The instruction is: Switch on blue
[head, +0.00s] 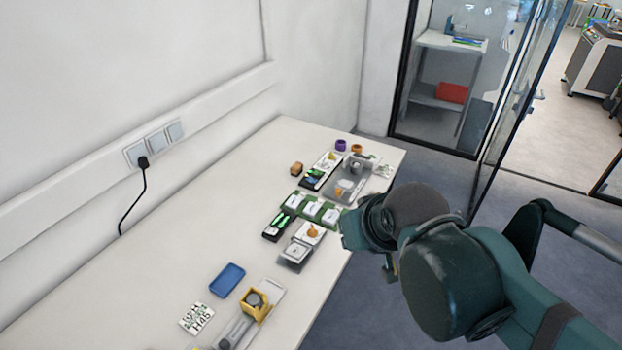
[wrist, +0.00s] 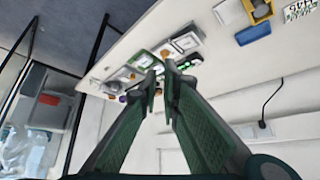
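A green block with several white switch-like units (head: 312,208) lies mid-table in the head view. No blue switch can be made out at this size. A flat blue tray-like object (head: 227,280) lies nearer on the table; it also shows at the upper right of the wrist view (wrist: 253,33). My gripper (wrist: 161,78) is open and empty, with a narrow gap between its fingertips. In the wrist view the fingers point toward the table items from a distance. In the head view the gripper is beside the table's right edge, and its fingertips are mostly hidden.
A grey scale-like device (head: 296,252), a yellow holder (head: 254,305) and a printed card (head: 197,319) are on the white table (head: 170,260). More small parts crowd the far end. A wall outlet (head: 136,152) holds a black plug and cable. The table's left side is clear.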

